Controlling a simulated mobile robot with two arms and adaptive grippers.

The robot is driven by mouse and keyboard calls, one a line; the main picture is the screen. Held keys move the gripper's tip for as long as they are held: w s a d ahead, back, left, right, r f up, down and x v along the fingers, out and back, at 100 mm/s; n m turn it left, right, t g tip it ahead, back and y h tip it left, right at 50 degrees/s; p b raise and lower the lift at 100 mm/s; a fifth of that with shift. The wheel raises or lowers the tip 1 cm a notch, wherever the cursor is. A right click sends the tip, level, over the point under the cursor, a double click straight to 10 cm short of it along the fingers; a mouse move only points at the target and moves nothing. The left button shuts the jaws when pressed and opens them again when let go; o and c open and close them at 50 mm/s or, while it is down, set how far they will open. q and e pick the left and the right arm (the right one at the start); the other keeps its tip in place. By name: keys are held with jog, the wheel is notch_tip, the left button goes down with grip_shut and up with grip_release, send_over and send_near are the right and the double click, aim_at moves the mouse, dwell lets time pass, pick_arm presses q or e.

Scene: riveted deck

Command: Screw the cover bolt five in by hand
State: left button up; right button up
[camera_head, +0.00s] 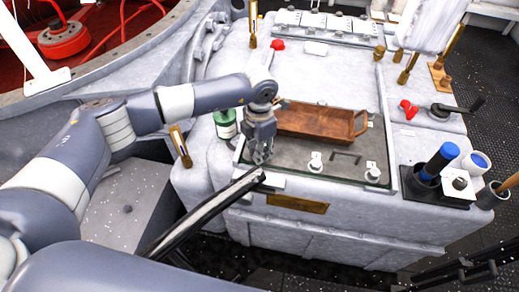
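The grey cover plate (290,154) lies flat on top of the white housing. Two light bolts with round heads stand near its front edge, one in the middle (315,161) and one at the right (373,173). I cannot tell which bolt is number five. My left gripper (262,158) points down over the front left corner of the cover. Its fingertips are close to the surface there. They hide that corner, and any bolt between them is too small to make out. My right gripper does not show in this view.
A brown tray (362,128) sits on the back of the cover. A green and white canister (226,125) stands left of it. A blue-topped dark cylinder (443,156) and a cup (476,162) stand at right. A dark rail (205,215) slants before the housing.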

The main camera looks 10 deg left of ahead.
pick_arm(q)
jog(key=shift+w+r, duration=0.1)
jog(key=o, duration=1.1)
notch_tip(320, 180, up, 12)
